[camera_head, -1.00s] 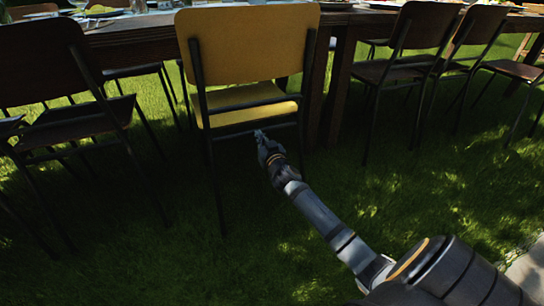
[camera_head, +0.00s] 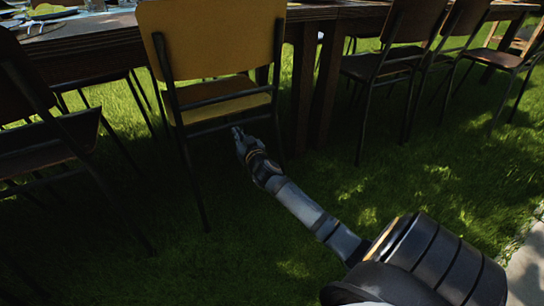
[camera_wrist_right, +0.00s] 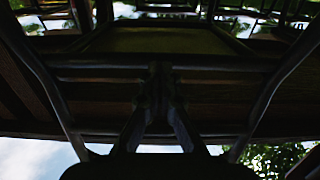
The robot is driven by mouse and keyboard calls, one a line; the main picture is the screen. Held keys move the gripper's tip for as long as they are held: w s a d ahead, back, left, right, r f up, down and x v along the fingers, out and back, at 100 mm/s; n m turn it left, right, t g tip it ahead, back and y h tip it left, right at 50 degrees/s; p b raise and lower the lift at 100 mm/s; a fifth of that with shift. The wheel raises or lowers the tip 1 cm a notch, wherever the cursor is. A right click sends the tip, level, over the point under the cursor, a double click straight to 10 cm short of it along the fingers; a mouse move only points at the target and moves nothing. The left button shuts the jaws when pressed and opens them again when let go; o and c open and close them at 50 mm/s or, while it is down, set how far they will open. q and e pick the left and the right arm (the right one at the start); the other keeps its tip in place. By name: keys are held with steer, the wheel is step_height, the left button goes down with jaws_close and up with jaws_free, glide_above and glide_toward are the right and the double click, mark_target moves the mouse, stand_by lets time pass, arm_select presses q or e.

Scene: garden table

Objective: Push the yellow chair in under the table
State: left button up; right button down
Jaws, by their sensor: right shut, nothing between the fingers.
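The yellow chair (camera_head: 210,42) stands upright at the table's near side, its back towards me. Its seat (camera_head: 222,104) points towards the table, and the backrest hides part of the table edge. My right gripper (camera_head: 237,132) is shut and empty, just below the seat's near edge by the chair's rear crossbar. I cannot tell whether it touches the bar. In the right wrist view, the gripper's fingers (camera_wrist_right: 160,82) stand close together before the dark chair frame. The table (camera_head: 100,40) is long and dark wood. My left gripper is out of view.
A dark chair (camera_head: 45,150) stands left of the yellow one, and several dark chairs (camera_head: 385,66) line the table to the right. A thick table leg (camera_head: 325,90) is just right of the yellow chair. Open grass (camera_head: 430,185) lies nearer me; paving (camera_head: 528,270) shows lower right.

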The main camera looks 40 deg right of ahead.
steer(key=v, duration=0.9)
steer(key=shift+b, duration=0.3)
steer(key=shift+r, duration=0.1)
